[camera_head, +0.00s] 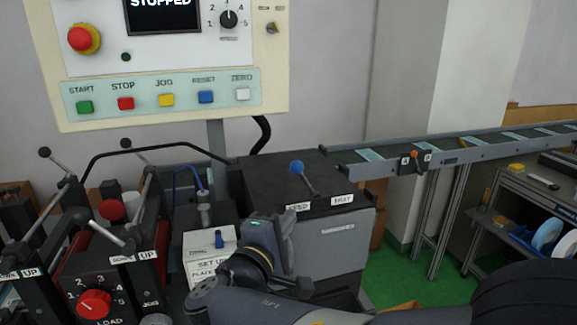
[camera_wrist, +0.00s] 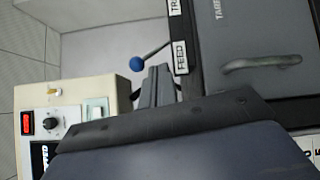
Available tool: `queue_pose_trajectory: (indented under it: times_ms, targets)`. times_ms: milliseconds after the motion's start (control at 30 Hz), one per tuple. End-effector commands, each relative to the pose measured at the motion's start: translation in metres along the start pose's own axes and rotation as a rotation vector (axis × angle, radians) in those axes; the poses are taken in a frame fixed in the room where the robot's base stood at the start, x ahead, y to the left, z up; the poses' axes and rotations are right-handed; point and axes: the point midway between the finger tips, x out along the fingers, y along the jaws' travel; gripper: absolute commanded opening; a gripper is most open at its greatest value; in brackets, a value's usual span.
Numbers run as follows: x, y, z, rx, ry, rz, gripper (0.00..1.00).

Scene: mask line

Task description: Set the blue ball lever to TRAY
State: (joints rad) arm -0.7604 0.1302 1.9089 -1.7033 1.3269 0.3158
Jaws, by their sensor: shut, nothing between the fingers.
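The blue ball lever (camera_head: 297,168) stands on top of the dark machine housing, its shaft leaning up and to the left. The FEED label (camera_head: 298,207) is below its left side and the TRAY label (camera_head: 342,199) is to the right. The ball leans toward the FEED side. In the wrist view the blue ball (camera_wrist: 137,64) is beside the FEED label (camera_wrist: 181,55), just beyond my fingertips. My gripper (camera_head: 286,222) is shut and empty, in front of and below the lever. It also shows in the wrist view (camera_wrist: 157,75). I cannot tell whether it touches the lever.
A control panel (camera_head: 165,118) with a STOPPED screen hangs at upper left. Black levers and a red LOAD knob (camera_head: 94,304) crowd the left. A small box with a blue switch (camera_head: 219,238) is left of my gripper. A conveyor (camera_head: 455,145) runs right. Space above the housing is clear.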

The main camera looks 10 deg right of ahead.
Motion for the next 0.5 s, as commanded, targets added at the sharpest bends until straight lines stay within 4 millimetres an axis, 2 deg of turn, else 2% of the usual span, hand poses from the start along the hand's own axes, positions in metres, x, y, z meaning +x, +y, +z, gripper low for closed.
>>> queue_pose_trajectory:
  times_ms: [33, 200, 500]
  targets:
    - [-0.009, 0.015, -0.009, 0.004, 0.044, 0.039, 0.00]
    - [-0.024, 0.035, -0.026, 0.014, 0.122, 0.116, 0.00]
    - [-0.026, 0.037, -0.028, 0.015, 0.132, 0.129, 0.00]
